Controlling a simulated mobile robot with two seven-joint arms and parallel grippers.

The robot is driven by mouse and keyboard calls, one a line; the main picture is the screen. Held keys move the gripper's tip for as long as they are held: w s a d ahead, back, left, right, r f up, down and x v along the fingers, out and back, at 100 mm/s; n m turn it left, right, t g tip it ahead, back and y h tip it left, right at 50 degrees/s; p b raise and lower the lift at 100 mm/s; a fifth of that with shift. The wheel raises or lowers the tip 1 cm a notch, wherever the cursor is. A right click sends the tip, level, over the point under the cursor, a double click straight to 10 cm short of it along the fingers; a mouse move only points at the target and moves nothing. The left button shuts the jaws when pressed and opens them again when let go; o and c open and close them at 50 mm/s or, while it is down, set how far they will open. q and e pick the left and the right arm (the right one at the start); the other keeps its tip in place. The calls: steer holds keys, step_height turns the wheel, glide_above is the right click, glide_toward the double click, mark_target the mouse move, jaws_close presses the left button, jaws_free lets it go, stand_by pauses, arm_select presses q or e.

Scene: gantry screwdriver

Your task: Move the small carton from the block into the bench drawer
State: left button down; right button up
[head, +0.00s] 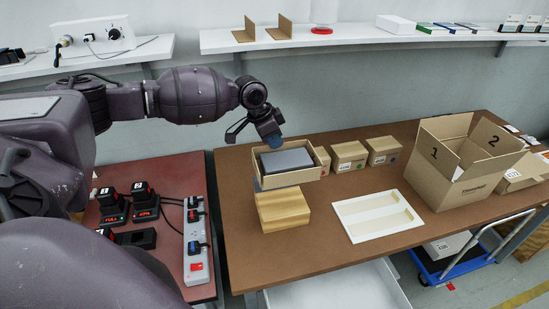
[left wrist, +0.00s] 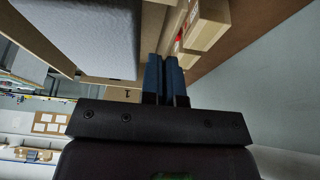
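The small carton (head: 299,178) is an open-topped cardboard box with a dark grey item (head: 286,160) inside. In the head view it is at the top of the wooden block (head: 283,211); I cannot tell whether it touches the block. My left gripper (head: 268,138) reaches down at the carton's back left side. In the left wrist view its blue fingers (left wrist: 165,78) are close together at the carton wall and look shut on it; the fingertips are partly hidden. The white bench drawer (head: 335,287) is open below the bench front. My right gripper is not in view.
Several small closed cartons (head: 348,156) stand behind, to the right. A white tray (head: 378,215) and a large open box (head: 462,165) stand on the bench (head: 300,249). A red table (head: 160,225) with chargers and a power strip (head: 196,248) is left.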

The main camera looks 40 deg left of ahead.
arm_select(q)
step_height(320, 180, up, 4)
steer(key=shift+f, duration=0.15)
steer(key=shift+r, duration=0.35)
steer(key=shift+f, duration=0.1)
